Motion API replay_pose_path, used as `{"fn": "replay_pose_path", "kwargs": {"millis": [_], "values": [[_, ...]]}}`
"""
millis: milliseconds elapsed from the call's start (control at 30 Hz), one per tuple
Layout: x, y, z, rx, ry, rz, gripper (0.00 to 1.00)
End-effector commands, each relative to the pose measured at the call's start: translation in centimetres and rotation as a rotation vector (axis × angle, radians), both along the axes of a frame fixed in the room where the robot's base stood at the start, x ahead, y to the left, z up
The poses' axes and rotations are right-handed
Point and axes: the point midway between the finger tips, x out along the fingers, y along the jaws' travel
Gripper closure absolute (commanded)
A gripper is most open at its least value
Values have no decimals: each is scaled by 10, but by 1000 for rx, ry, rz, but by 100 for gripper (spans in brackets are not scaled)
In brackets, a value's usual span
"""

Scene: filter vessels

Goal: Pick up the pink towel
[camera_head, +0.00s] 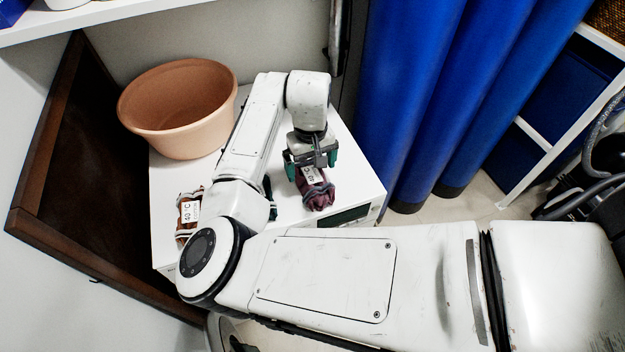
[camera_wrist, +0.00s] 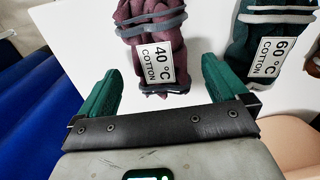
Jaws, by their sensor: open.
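The pink towel is a dusky maroon-pink roll with grey bands and a white "40 °C COTTON" label. It lies on the white top beneath my gripper in the head view (camera_head: 318,196). In the wrist view the towel (camera_wrist: 150,30) is ahead of and between the fingers, its labelled end closest. My gripper (camera_head: 311,166) is open, with green fingers spread to either side of that end; it also shows in the wrist view (camera_wrist: 160,72). I see no contact, and cannot tell the exact height gap. The gripper partly hides the towel in the head view.
A green towel (camera_wrist: 270,30) labelled "60 °C" lies right of the pink one in the wrist view. A reddish-brown labelled roll (camera_head: 187,215) lies at the left of the white top (camera_head: 165,172). A terracotta tub (camera_head: 180,135) stands behind. Blue columns (camera_head: 410,100) rise at right.

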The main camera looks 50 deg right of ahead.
Motion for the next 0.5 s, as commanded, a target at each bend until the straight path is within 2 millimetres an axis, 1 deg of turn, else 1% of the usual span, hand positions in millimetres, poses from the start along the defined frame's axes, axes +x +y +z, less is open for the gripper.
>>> {"fn": "replay_pose_path", "kwargs": {"millis": [67, 167, 300, 400, 500], "values": [[-1, 0, -5, 2, 1, 0, 0], [-3, -1, -17, 2, 1, 0, 0], [-4, -2, -39, 2, 1, 0, 0], [-4, -2, -48, 1, 1, -1, 0], [-4, -2, -52, 0, 0, -1, 0]]}}
